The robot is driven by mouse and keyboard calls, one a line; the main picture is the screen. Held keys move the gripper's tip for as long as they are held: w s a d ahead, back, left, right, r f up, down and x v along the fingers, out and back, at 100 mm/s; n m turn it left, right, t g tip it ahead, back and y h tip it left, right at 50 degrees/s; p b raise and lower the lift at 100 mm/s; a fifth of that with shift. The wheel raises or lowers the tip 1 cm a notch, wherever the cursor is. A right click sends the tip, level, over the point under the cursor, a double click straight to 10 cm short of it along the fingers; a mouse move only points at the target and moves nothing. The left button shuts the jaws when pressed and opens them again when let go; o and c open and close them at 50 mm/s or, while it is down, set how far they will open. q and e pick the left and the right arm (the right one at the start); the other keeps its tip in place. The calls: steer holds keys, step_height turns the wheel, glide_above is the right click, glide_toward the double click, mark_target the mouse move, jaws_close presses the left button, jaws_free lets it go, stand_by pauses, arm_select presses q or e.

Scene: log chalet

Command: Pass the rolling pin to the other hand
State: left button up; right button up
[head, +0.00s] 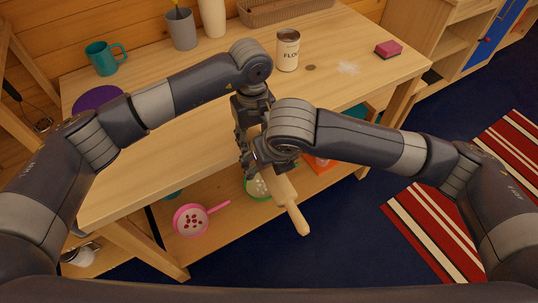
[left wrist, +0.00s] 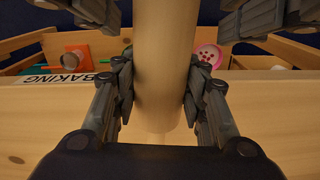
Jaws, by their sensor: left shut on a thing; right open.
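The wooden rolling pin (head: 284,192) hangs in front of the table edge and slants down to the right, one handle at its lower end. My left gripper (head: 249,128) is shut on it higher up. In the left wrist view the left fingers (left wrist: 158,92) press on both sides of the pale barrel (left wrist: 162,45). My right gripper (head: 262,158) is at the barrel just below the left one. Its open fingers (left wrist: 168,18) show at the top of the left wrist view on either side of the barrel, with gaps. My arms hide the upper end.
The wooden table (head: 345,95) holds a flour can (head: 288,50), a teal mug (head: 103,58), a grey cup (head: 182,30), a purple disc (head: 97,98) and a sponge (head: 388,49). A pink strainer (head: 191,220) lies on the lower shelf.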

steer(key=shift+w+a+f, duration=0.1)
steer(key=shift+f, duration=0.1)
steer(key=c, duration=1.4)
arm_select(q)
steer(key=o, duration=1.4)
arm_select(e)
steer(key=shift+r, duration=0.1)
steer(key=shift+c, duration=0.2)
arm_select(q)
steer(key=shift+o, duration=0.2)
